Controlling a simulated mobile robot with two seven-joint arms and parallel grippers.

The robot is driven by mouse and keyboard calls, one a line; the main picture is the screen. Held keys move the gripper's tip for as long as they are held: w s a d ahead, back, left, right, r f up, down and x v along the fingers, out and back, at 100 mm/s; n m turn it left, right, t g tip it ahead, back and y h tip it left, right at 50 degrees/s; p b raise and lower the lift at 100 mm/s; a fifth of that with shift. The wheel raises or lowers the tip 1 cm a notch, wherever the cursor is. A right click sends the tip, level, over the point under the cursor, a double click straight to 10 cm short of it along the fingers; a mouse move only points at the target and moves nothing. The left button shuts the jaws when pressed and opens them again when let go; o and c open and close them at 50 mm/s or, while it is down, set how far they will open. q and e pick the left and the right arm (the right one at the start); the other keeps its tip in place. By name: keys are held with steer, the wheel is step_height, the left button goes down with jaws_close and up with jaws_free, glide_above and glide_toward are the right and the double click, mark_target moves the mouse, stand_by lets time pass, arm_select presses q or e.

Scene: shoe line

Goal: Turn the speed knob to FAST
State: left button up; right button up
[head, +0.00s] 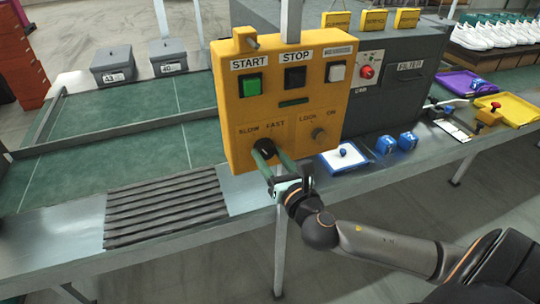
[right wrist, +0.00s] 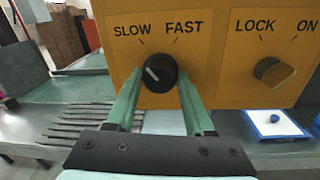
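The speed knob (head: 264,148) is a round black dial on the lower left of the yellow control box (head: 240,112). In the right wrist view the knob (right wrist: 160,73) sits below the SLOW and FAST labels. Its white mark points up and left, toward SLOW. My right gripper (head: 268,155) reaches the box from the front. Its two green fingers stand on either side of the knob, against its sides, in the right wrist view (right wrist: 160,85); it looks shut on the knob. My left gripper is not in view.
The LOCK/ON knob (head: 319,135) is right of the speed knob. START (head: 252,85) and STOP (head: 295,77) buttons are above. A small tray (head: 324,162) and blue items (head: 386,144) lie to the right. The green belt (head: 120,165) on the left is bare.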

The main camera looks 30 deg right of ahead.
jaws_close()
steer(key=shift+m, duration=0.3)
steer(key=m+b, duration=0.1)
steer(key=m, duration=0.5)
steer(key=shift+f+m, duration=0.1)
steer(key=shift+m, duration=0.2)
steer(key=m+b, duration=0.1)
steer(key=m, duration=0.2)
steer(key=shift+m+h, duration=0.4)
steer(key=shift+m+t, duration=0.3)
steer(key=shift+m, duration=1.5)
steer(key=o, duration=0.5)
jaws_free()
